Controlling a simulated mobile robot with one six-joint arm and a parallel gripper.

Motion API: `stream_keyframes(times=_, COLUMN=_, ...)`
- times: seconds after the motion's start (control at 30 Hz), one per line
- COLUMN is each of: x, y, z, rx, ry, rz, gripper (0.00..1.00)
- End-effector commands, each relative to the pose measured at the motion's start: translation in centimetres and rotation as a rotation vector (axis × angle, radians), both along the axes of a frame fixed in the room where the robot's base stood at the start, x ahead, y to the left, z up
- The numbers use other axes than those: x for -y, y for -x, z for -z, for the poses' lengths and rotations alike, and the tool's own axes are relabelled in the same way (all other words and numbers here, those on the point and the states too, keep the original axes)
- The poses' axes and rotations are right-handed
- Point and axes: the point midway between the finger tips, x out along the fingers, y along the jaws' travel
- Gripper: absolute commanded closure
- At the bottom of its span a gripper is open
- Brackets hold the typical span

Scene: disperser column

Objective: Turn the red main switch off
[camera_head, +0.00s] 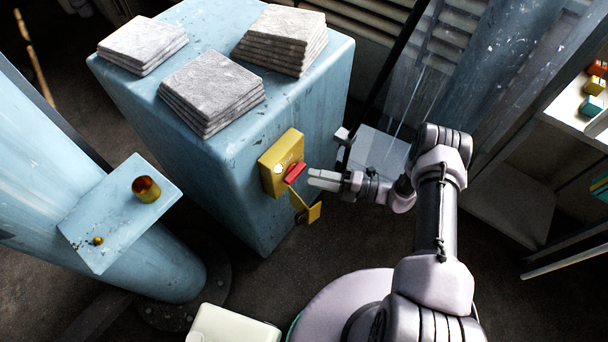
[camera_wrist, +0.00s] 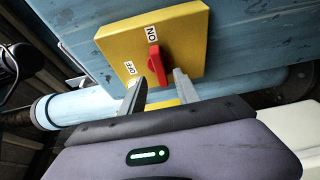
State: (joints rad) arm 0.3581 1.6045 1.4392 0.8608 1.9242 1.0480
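The red main switch (camera_head: 294,173) is a rotary handle on a yellow box (camera_head: 273,176) on the side of the blue cabinet. In the wrist view the red handle (camera_wrist: 155,62) lines up with the ON label (camera_wrist: 151,33). The OFF label (camera_wrist: 130,68) is to its left. My gripper (camera_head: 311,178) is just right of the handle in the head view. In the wrist view my gripper (camera_wrist: 160,78) is open, one finger on each side of the handle's lower end. Gaps show beside the handle; whether the tips reach its depth is unclear.
A yellow flap (camera_head: 312,212) hangs below the box, close under my gripper. Stacks of grey slabs (camera_head: 210,88) lie on the blue cabinet (camera_head: 215,178). A blue column with a small shelf (camera_head: 100,230) stands left. A shelf unit (camera_head: 515,205) stands right.

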Motion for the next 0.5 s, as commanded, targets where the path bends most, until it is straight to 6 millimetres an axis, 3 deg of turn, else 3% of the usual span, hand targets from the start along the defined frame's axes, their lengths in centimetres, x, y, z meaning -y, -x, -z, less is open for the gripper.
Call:
stream_keyframes(times=0.2, x=-3.4, y=-0.9, z=0.1, rx=0.002, ry=0.001, rz=-0.002, gripper=0.62)
stream_keyframes(times=0.5, x=-4.1, y=-1.1, z=0.0, rx=0.002, ry=0.001, rz=0.0, gripper=0.62)
